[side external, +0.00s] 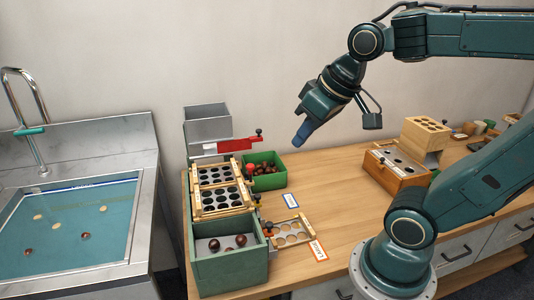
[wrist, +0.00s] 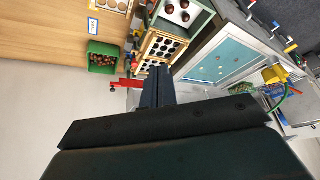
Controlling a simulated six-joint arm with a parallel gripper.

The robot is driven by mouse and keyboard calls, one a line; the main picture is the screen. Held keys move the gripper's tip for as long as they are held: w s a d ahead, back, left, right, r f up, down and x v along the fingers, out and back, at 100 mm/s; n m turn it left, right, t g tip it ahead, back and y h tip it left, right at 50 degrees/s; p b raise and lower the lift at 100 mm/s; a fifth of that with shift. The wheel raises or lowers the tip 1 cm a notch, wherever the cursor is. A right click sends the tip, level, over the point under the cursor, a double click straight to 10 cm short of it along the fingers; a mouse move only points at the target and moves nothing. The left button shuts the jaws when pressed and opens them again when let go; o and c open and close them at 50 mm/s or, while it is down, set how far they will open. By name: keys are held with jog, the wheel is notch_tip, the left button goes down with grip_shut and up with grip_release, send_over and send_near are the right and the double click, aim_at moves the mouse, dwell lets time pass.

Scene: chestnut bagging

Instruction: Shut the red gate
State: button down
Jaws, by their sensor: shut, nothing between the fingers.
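The red gate (side external: 232,145) is a flat red plate below the grey metal hopper (side external: 207,122) at the back left of the bench. It sticks out to the right, with a small dark knob at its right end. In the wrist view the red gate (wrist: 126,83) shows just left of my fingers. My gripper (side external: 301,135) is shut and empty, pointing down in the air to the right of the gate, apart from it. My fingers (wrist: 158,84) also show together in the wrist view. They and my wrist hide part of the hopper there.
Below the gate are wooden trays with round holes (side external: 194,199). A green bin of chestnuts (side external: 267,184) stands to their right, and a larger green box (side external: 229,272) with several chestnuts stands in front. A sink (side external: 70,245) is at left. The bench middle is clear.

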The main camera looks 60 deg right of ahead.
jog(key=w+d+m, duration=0.2)
jog(key=w+d, duration=0.4)
jog(key=w, duration=0.1)
jog(key=w+d+f+m, duration=0.1)
jog(key=w+d+m, duration=0.1)
jog(key=d, duration=0.6)
jog(key=w+d+f+m, duration=0.2)
jog(key=d, duration=0.6)
jog(key=w+d+f+m+t, duration=0.1)
jog(key=w+d+f+m, duration=0.1)
jog(key=d, duration=0.5)
jog(key=shift+w+d, duration=0.35)
jog(key=shift+d, duration=0.05)
jog(key=shift+f, duration=0.1)
jog(key=w+a+f, duration=0.2)
jog(key=w+f, duration=0.6)
jog(key=f, duration=0.1)
jog(key=shift+w, duration=0.3)
jog(key=shift+a, duration=0.1)
